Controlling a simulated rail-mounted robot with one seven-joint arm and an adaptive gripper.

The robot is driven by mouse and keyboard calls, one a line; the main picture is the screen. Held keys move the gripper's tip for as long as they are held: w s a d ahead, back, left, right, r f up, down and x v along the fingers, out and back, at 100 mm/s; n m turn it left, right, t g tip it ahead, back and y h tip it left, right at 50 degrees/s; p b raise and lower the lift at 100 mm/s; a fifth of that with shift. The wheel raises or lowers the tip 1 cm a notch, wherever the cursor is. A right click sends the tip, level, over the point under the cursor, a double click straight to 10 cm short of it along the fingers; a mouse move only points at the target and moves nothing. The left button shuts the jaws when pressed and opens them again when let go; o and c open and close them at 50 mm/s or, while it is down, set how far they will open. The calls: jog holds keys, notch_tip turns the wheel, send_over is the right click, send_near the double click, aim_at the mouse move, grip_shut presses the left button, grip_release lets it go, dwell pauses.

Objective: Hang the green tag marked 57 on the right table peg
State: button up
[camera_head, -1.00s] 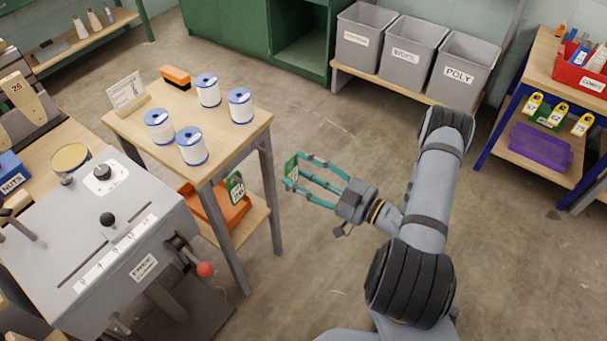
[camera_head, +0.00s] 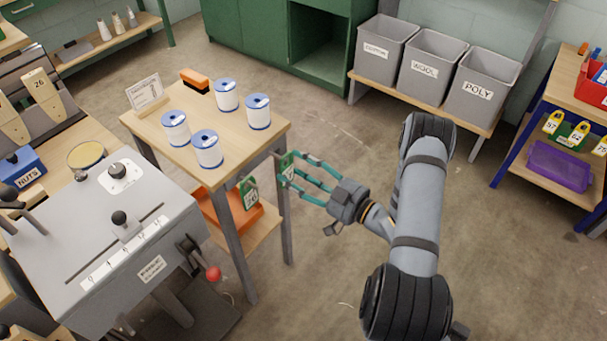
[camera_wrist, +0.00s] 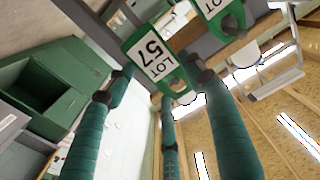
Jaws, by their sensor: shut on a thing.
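The green tag marked 57 (camera_wrist: 152,60) is held in my gripper (camera_wrist: 165,85), whose teal fingers are shut on it; "LOT 57" reads clearly in the wrist view. In the head view the tag (camera_head: 286,164) is at the fingertips of my gripper (camera_head: 290,171), just in front of the wooden table's right leg, below the tabletop edge. A second green tag (camera_head: 249,193) hangs at the table's near side, left of mine; a green LOT tag (camera_wrist: 222,12) also shows at the top of the wrist view. The right table peg is not clearly visible, perhaps hidden behind the held tag.
White spools (camera_head: 207,149) with blue rims stand on the wooden table (camera_head: 243,142). An orange tray (camera_head: 215,205) sits on its lower shelf. A grey machine (camera_head: 110,230) with a red-knobbed lever (camera_head: 213,273) is at left. Floor right of the table is clear.

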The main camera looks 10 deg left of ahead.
jog(key=shift+x, duration=1.15)
jog(key=shift+w+a+f+b, duration=0.25)
jog(key=shift+a+f+b, duration=0.35)
jog(key=shift+b, duration=0.25)
jog(key=o, duration=1)
jog(key=shift+d+f, duration=0.1)
jog(key=shift+d, duration=0.05)
send_near(290, 170)
jog(key=shift+s+d, duration=0.15)
jog(key=shift+d, duration=0.25)
